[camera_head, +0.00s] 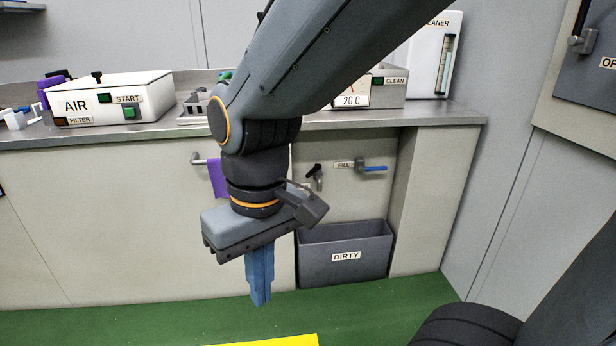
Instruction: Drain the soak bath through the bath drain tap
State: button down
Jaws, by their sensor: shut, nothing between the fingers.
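A small tap with a black handle (313,172) sits on the cabinet front below the counter, just right of my arm. Its label, if any, is hidden by my arm. Next to it is a tap with a blue lever (374,168), which lies level, with a FILL label (344,165). A grey metal box (392,96) on the counter above has a CLEAN label and a 20 C display; it may be the soak bath, but I cannot see inside. My gripper (260,300) points down, blue fingers shut and empty, in front of the cabinet, below and left of both taps.
A grey bin marked DIRTY (318,262) stands on the green floor under the taps. A purple cloth (217,178) hangs from a rail left of my arm. A white AIR filter box (108,98) sits on the counter (440,115). A side wall bounds the right.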

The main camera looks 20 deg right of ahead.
aim_at(318, 167)
jog(key=k, duration=0.3)
jog(key=z, duration=0.4)
jog(key=i, duration=1)
jog(key=z, duration=0.7)
